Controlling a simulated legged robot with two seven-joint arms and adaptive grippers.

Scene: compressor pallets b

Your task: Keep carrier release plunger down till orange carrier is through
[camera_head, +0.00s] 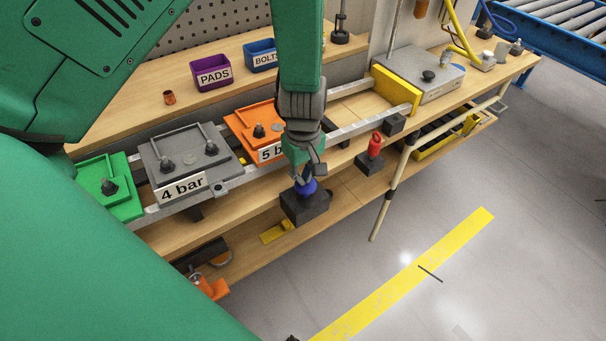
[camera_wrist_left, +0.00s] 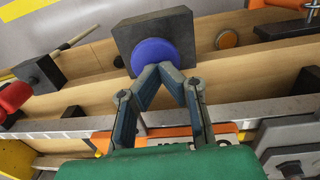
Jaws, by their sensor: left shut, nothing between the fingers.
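My left gripper (camera_head: 305,178) is shut and empty, its fingertips together at the blue plunger (camera_head: 308,188) on a dark block (camera_head: 304,206) at the bench's front. In the left wrist view the fingertips (camera_wrist_left: 163,68) overlap the lower edge of the plunger's round blue top (camera_wrist_left: 152,54). I cannot tell how far down the plunger is. The orange carrier (camera_head: 240,120), its label partly hidden by my arm, sits on the rails behind the gripper. In the left wrist view part of it (camera_wrist_left: 103,140) shows behind the fingers. My right gripper is not in view.
A grey "4 bar" carrier (camera_head: 165,153) and a green carrier (camera_head: 122,205) sit on the rails to the left. The rails are empty right of my arm up to a yellow end plate (camera_head: 397,91). A red knob (camera_head: 375,145) stands at the front right.

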